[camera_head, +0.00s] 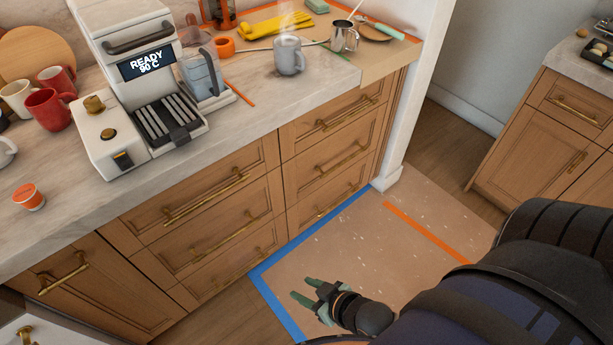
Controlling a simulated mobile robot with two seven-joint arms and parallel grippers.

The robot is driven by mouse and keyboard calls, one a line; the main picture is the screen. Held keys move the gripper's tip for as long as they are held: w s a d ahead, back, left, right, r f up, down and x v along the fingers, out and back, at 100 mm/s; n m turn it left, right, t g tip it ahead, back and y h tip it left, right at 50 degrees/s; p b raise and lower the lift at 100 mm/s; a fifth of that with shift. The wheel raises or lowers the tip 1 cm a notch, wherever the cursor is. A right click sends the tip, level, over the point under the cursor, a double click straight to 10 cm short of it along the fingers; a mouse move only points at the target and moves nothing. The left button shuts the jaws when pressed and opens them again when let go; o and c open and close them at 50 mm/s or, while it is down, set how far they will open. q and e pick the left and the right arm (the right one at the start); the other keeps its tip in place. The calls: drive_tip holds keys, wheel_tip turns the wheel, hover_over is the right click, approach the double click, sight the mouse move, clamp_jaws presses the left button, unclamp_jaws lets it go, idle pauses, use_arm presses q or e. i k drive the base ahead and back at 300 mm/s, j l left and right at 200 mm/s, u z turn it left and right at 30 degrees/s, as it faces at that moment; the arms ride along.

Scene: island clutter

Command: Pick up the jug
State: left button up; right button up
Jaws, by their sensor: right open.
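A clear jug with a grey handle and bluish contents (202,76) stands upright on the counter, right beside the coffee machine (132,45). A small metal jug (343,38) with a thin rod in it stands further right, near the wall; I cannot tell which jug the task means. My right gripper (301,289) is open and empty. It is low over the floor in front of the drawers, well below the counter and apart from both jugs. My left gripper is not in view.
A steaming grey mug (288,56) stands between the two jugs. An orange pencil (240,94) lies in front of the clear jug. Bare counter (225,125) lies along the front edge, above wooden drawers (215,190).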

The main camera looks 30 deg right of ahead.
sight(342, 31)
drive_tip(key=z, duration=1.3)
